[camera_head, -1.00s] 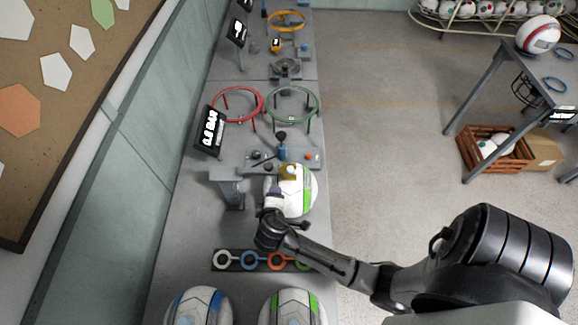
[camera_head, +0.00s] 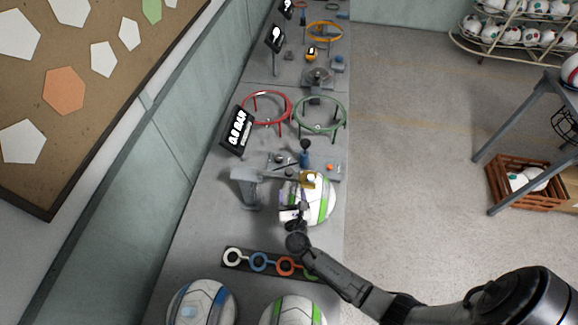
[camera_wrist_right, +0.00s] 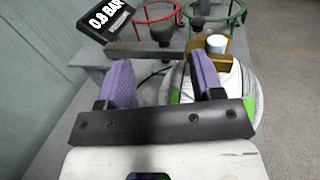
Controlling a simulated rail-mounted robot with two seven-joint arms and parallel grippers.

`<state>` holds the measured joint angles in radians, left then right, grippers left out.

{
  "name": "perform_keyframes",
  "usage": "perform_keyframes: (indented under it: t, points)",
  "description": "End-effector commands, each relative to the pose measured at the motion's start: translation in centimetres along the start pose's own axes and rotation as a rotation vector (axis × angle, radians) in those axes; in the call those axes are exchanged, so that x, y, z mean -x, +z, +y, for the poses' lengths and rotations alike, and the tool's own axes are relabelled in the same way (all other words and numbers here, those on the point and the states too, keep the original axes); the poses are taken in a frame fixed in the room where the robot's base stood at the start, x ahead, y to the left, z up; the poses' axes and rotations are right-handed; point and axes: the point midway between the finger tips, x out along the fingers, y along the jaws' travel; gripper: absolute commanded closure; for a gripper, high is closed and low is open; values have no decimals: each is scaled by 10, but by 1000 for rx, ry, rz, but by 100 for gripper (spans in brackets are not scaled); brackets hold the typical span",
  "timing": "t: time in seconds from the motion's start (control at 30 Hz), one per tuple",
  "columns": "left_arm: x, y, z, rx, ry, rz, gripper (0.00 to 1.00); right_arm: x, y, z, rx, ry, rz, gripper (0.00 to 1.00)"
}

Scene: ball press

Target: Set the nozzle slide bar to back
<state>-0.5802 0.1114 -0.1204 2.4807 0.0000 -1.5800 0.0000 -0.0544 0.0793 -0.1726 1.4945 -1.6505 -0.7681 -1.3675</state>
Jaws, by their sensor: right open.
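The nozzle slide bar is a grey arm (camera_head: 272,174) reaching right from a grey post (camera_head: 246,192), with a brass-coloured block (camera_head: 308,180) at its right end above a white and green ball (camera_head: 322,202). In the right wrist view the grey bar (camera_wrist_right: 142,48) crosses ahead of the fingers, and the brass block (camera_wrist_right: 208,58) carries a pale blue-white cap (camera_wrist_right: 216,44). My right gripper (camera_head: 289,214) is at the near left side of the ball. Its purple fingers are apart (camera_wrist_right: 162,80), with nothing clearly held between them. My left gripper is not in view.
A display reading 0.8 BAR (camera_head: 237,130) stands at the left. Behind the bar are a black-knobbed lever (camera_head: 305,152), a red ring stand (camera_head: 266,108) and a green one (camera_head: 319,113). A strip of coloured rings (camera_head: 259,262) and two more balls lie nearer.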

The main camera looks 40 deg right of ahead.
Motion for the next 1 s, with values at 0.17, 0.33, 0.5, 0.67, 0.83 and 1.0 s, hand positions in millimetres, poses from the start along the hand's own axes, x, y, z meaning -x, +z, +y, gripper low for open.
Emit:
perform_keyframes:
  t: [0.17, 0.33, 0.5, 0.67, 0.83, 1.0]
  points:
    - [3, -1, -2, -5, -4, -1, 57, -36, 2, -1, 0, -2, -2, 39]
    - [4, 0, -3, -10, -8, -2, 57, -66, 1, -1, -1, -3, -1, 39]
    - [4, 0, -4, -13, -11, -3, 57, -91, 1, -1, -1, -3, -2, 39]
    - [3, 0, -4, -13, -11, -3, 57, -106, 0, -1, -2, -2, -1, 39]
    - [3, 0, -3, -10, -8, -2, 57, -113, 0, -1, -2, -2, 0, 39]
    - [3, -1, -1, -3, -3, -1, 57, -115, 0, -1, -3, -2, 0, 39]
